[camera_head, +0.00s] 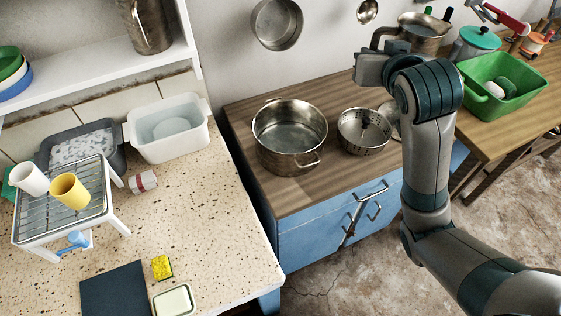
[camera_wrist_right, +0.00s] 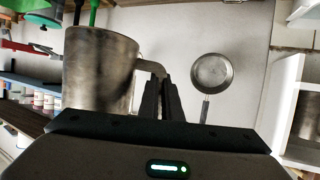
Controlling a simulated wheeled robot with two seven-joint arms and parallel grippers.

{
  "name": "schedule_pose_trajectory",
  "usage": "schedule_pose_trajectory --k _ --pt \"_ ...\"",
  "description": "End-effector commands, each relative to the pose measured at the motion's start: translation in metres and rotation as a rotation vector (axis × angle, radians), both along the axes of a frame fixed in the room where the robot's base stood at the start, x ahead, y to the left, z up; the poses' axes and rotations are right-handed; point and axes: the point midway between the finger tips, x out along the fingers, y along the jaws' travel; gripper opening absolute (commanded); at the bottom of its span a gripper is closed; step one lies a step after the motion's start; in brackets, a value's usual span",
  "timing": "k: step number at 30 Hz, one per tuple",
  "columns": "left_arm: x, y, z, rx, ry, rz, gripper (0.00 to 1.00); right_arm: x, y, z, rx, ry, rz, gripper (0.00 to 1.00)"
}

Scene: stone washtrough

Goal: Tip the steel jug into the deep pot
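The steel jug (camera_head: 426,34) is at the upper right of the head view, its handle towards my right gripper (camera_head: 381,48). In the right wrist view the jug (camera_wrist_right: 97,72) stands upright at left, and my right gripper's dark fingers (camera_wrist_right: 160,98) are closed around its handle (camera_wrist_right: 152,67). The jug's base is hidden by my arm in the head view, so I cannot tell how high it is. The deep pot (camera_head: 290,152), wide and steel with side handles, sits on the wooden counter, left of and nearer than the jug. My left gripper is out of view.
A steel colander (camera_head: 363,146) stands right of the pot. A pan (camera_head: 276,24) hangs on the wall above. A green basin (camera_head: 500,88) and a teal-lidded pot (camera_head: 478,42) are at right. Another steel vessel (camera_head: 147,24) stands on the shelf. Bare wood lies in front of the pot.

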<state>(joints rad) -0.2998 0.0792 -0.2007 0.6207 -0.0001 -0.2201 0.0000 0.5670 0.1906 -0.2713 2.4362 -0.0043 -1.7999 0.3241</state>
Motion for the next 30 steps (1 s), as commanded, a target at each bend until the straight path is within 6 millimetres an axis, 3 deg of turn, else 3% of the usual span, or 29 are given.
schedule_pose_trajectory --k 11,17,23,30 --pt "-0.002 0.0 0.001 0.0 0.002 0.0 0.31 0.001 0.002 0.002 -0.001 -0.005 0.008 0.0" --pt "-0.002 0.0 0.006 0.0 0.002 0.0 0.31 0.006 0.018 -0.004 -0.002 -0.002 0.08 0.0" --pt "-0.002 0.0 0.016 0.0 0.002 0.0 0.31 0.01 0.053 -0.021 -0.002 0.001 0.234 0.0" --pt "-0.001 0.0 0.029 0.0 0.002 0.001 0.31 0.002 0.106 -0.059 -0.003 0.003 0.468 0.0"
